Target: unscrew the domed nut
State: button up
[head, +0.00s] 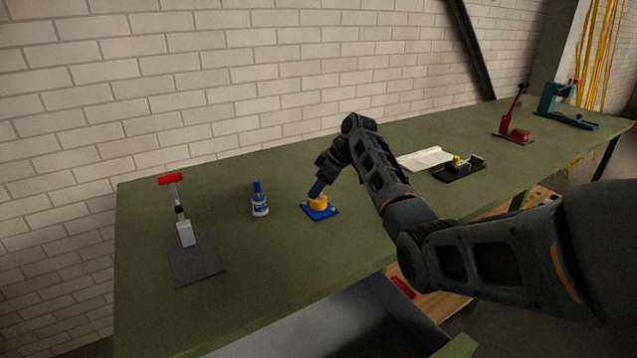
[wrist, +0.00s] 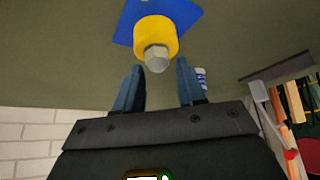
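The domed nut (wrist: 157,59) is a grey hex-sided cap on the end of a yellow cylinder (wrist: 156,33). The yellow cylinder stands on a blue square plate (wrist: 187,14); in the head view the plate (head: 334,212) lies on the green bench. My gripper (wrist: 158,75) is open, its two blue fingers apart. In the wrist view the nut lies just beyond the fingertips, between their lines, with no visible contact. In the head view my gripper (head: 316,190) is right above the yellow cylinder (head: 318,204) and hides the nut.
A white bottle with a blue cap (head: 260,200) stands left of the plate. Farther left is a red-handled tool on a grey base (head: 197,262). Papers (head: 425,158) and a black fixture (head: 459,172) lie to the right. The green bench (head: 270,260) is clear in front.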

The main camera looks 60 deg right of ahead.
jog(key=m+h, duration=0.1)
jog(key=m, duration=0.2)
jog(key=shift+f+h, duration=0.1)
jog(key=shift+h, duration=0.2)
jog(key=shift+w+a+m+h, duration=0.15)
jog(key=shift+m+h, duration=0.45)
jog(key=shift+m, duration=0.5)
jog(key=m+g+h, duration=0.1)
jog(key=m, duration=0.2)
jog(key=shift+m+h, duration=0.5)
jog(key=shift+m, duration=0.3)
jog(key=m+g+h, duration=0.1)
jog(key=m, duration=0.2)
jog(key=shift+m+g, duration=0.3)
jog(key=shift+g, duration=0.1)
